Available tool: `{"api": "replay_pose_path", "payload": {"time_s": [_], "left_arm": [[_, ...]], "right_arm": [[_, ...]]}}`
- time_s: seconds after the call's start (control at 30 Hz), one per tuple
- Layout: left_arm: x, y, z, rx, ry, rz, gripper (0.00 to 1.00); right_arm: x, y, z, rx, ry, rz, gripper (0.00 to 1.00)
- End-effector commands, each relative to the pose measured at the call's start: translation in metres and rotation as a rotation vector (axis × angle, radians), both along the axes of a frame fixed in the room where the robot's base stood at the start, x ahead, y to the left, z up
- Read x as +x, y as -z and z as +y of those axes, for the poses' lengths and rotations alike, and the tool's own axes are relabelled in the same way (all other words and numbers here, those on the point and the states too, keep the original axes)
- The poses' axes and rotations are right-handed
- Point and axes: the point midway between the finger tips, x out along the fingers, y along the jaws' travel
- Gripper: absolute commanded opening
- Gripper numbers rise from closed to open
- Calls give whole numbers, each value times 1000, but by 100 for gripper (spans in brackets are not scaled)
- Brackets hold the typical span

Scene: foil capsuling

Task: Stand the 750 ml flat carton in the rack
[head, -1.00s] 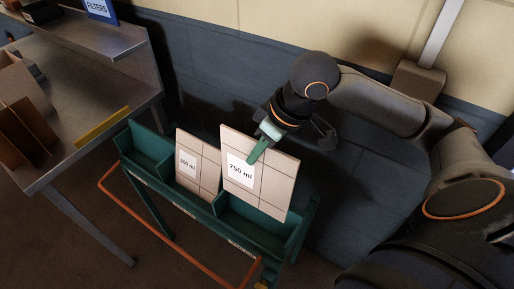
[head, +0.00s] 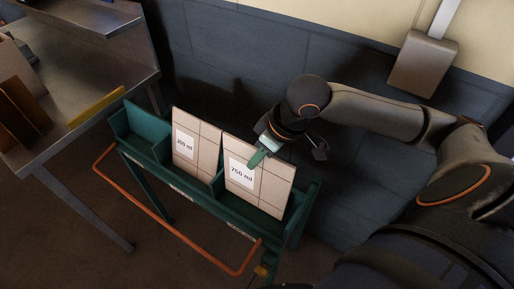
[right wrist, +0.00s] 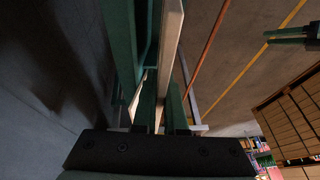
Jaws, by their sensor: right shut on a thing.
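The 750 ml flat carton (head: 270,190) is a pale, thin panel with a white label, upright with its lower part inside the right compartment of the green rack (head: 163,187). Whether its bottom edge touches the floor of the compartment is hidden. My right gripper (head: 257,158) is shut on its top edge. In the right wrist view the carton (right wrist: 171,45) shows edge-on between the fingers. A dark green, finger-like part (right wrist: 289,36) at the upper right there may be my left gripper; its opening is unclear. The head view does not show it.
The leftmost compartment (head: 140,128) is empty. An orange rail (head: 165,232) runs along the rack's front. A metal bench (head: 60,120) stands left; the wall is behind.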

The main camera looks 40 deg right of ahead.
Motion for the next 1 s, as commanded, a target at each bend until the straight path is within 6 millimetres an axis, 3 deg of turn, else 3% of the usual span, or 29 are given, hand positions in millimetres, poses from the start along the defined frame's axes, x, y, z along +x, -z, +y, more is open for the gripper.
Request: {"api": "replay_pose_path", "payload": {"time_s": [0.2, 0.5, 0.97, 1.0], "left_arm": [[0, 10, 0, 0, 0, -1, 50], [0, 17, 0, 0, 0, 0, 50], [0, 19, 0, 0, 0, 0, 50], [0, 19, 0, 0, 0, 0, 50]], "right_arm": [[0, 25, 0, 0, 1, 2, 0], [0, 47, 0, 0, 0, 1, 0], [0, 51, 0, 0, 0, 0, 0], [0, 51, 0, 0, 0, 0, 12]]}}
